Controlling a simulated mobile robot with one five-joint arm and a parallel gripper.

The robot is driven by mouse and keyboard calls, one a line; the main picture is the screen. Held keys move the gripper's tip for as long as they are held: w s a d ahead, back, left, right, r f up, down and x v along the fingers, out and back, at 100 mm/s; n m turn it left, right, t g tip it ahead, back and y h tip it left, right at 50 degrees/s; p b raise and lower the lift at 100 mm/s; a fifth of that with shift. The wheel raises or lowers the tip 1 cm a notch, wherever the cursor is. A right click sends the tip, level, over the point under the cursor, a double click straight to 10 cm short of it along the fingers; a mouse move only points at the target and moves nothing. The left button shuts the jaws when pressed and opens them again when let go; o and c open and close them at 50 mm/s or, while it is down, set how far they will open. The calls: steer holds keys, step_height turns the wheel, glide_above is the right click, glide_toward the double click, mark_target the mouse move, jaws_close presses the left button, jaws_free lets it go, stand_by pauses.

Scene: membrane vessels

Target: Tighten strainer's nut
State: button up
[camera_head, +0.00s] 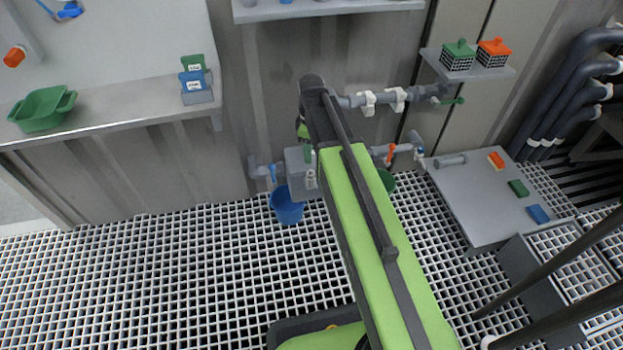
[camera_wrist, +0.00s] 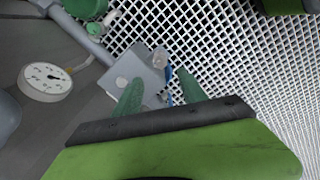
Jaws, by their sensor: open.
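I cannot single out the strainer or its nut with certainty. A grey pipe run (camera_head: 425,92) with white fittings (camera_head: 397,100) is on the wall, right of my arm's end. Below, a grey box (camera_head: 296,160) sits among pipework, partly hidden by my arm. In the wrist view the box (camera_wrist: 140,66) lies just beyond my gripper (camera_wrist: 160,88). Its two green fingers are spread apart with nothing visible between them. In the head view my arm hides most of the gripper.
A blue bucket (camera_head: 287,208) stands on the grating below the box. A red valve handle (camera_head: 391,152) is right of my arm. A round gauge (camera_wrist: 45,82) is left in the wrist view. A grey platform (camera_head: 465,205) stands at right. Open grating (camera_head: 150,280) lies at left.

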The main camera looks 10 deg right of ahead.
mark_target(311, 173)
step_height(311, 173, down, 10)
steer(key=b, duration=0.8)
steer(key=shift+f+b, duration=0.25)
steer(key=shift+b, duration=0.15)
steer(key=shift+r, duration=0.1)
steer(key=shift+c, duration=0.3)
jaws_close()
steer(key=shift+d, duration=0.15)
